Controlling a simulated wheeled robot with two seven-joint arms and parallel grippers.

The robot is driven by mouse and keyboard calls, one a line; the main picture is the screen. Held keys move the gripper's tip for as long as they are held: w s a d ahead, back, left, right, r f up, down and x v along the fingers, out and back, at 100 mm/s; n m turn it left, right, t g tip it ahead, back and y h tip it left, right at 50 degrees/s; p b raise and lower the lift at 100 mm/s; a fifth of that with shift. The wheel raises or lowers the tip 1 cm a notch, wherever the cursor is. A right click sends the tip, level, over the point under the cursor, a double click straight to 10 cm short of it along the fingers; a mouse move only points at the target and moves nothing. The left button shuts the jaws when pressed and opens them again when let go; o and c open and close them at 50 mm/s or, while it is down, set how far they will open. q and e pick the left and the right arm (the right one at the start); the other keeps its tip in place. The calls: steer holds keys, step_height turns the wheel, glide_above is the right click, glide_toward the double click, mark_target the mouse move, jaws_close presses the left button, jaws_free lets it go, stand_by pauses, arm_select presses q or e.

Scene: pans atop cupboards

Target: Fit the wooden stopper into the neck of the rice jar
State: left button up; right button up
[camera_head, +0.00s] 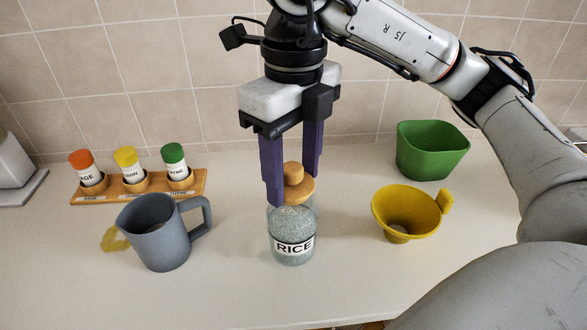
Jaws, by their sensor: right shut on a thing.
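The rice jar (291,225) is a clear jar with a RICE label, standing upright on the counter and filled with pale grains. The wooden stopper (298,191), a round disc with a knob on top, is at the jar's mouth, upright and roughly centred over it. I cannot tell how deep it sits in the neck. My right gripper (292,188) points down from above, its purple fingers shut on the stopper from either side. The left finger hides part of the disc and the jar's rim. My left gripper is not in view.
A grey jug (157,235) stands left of the jar, with a yellow item (112,241) partly behind it. A wooden spice rack (138,188) is at the back left. A yellow funnel (408,212) and green tub (430,150) are on the right. The front counter is clear.

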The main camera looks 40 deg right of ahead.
mark_target(294, 168)
steer(key=shift+f+b, duration=0.95)
steer(key=shift+f, duration=0.2)
steer(key=o, duration=1.2)
steer(key=shift+r, duration=0.1)
steer(key=shift+r, duration=0.2)
step_height(294, 168, up, 10)
steer(key=p, duration=0.3)
steer(key=shift+f, duration=0.1)
